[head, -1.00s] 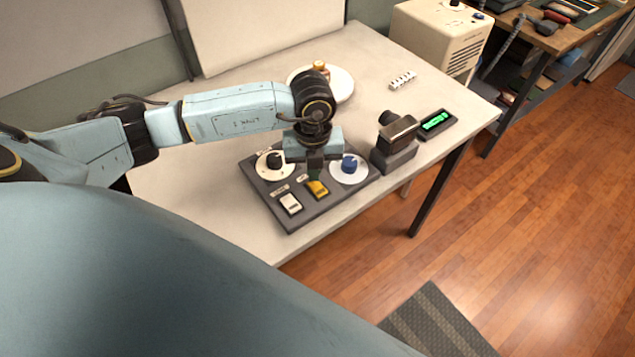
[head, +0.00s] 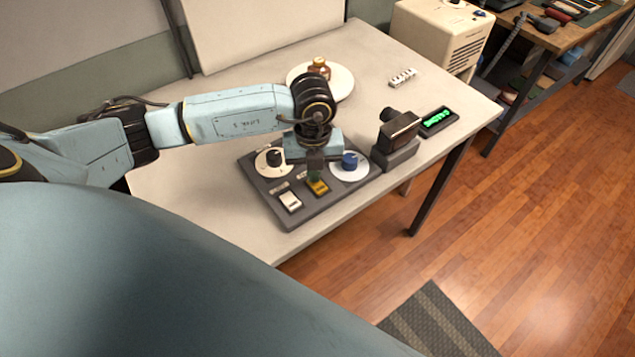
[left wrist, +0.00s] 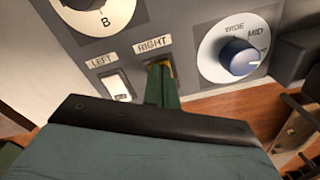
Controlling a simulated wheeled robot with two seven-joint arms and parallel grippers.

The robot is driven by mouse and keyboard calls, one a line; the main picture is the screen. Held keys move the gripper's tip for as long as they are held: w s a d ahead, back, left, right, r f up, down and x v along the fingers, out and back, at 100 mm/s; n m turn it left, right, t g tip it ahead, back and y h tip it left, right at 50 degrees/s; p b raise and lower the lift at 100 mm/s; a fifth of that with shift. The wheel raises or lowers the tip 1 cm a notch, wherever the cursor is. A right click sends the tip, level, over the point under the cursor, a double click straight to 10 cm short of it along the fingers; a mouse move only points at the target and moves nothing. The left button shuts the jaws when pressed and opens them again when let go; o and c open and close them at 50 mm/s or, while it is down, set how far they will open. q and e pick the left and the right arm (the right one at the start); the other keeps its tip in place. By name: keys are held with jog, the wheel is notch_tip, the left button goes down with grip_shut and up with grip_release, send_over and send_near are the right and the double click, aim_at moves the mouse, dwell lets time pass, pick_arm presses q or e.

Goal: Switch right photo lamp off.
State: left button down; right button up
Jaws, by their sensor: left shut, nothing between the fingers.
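A grey control panel (head: 328,203) lies on the white table. It carries a white rocker switch (head: 290,201) and a yellow rocker switch (head: 319,189). In the left wrist view the white switch (left wrist: 116,84) is under the label LEFT, and the yellow switch (left wrist: 171,68) is under the label RIGHT. My left gripper (head: 314,176) is shut and empty, its fingertips over the upper part of the yellow switch. In the left wrist view the fingers (left wrist: 161,80) hide most of that switch. Whether they touch it, I cannot tell. My right gripper is not in view.
A black knob (head: 274,157) and a blue knob (head: 350,160) on white dials flank the gripper. A camera (head: 396,135) and a green-lit display (head: 437,121) stand to the right. A round white plate (head: 338,82) is behind.

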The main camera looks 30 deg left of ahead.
pick_arm(q)
jog(key=shift+r, duration=0.1)
jog(key=shift+r+p, duration=2.8)
jog(key=shift+r, duration=0.6)
